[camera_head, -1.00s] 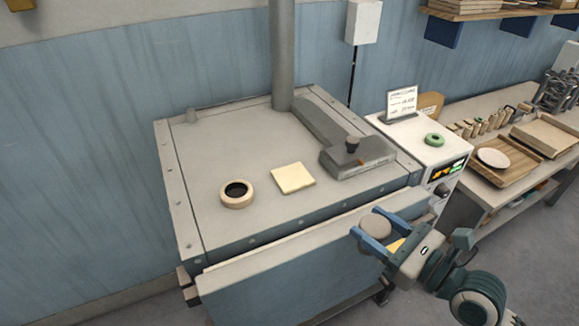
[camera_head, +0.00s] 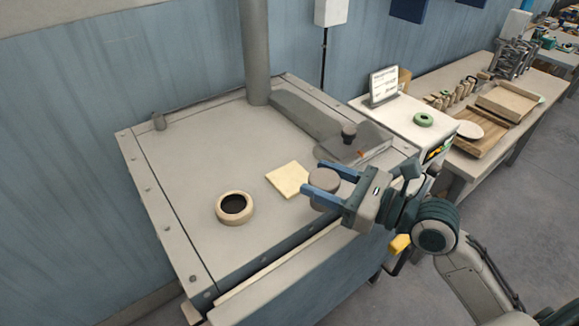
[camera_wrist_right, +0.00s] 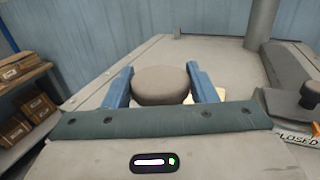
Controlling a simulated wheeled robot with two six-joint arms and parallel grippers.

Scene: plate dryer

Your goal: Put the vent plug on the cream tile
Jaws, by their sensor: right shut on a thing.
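The vent plug (camera_head: 324,178) is a round grey-brown disc. My right gripper (camera_head: 318,186) is shut on it, with a blue finger on each side, and holds it near the front right of the dryer top. In the right wrist view the plug (camera_wrist_right: 161,84) sits between the blue fingers. The cream tile (camera_head: 287,179) is a flat square on the dryer top, just left of the plug in the head view. In the wrist view only a corner of the tile (camera_wrist_right: 211,95) shows, behind the right finger. My left gripper is not in view.
A round vent hole with a tan collar (camera_head: 235,207) is on the dryer top (camera_head: 200,150), left of the tile. A grey lever housing with a dark knob (camera_head: 349,133) stands behind the gripper. A vertical pipe (camera_head: 256,60) rises at the back.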

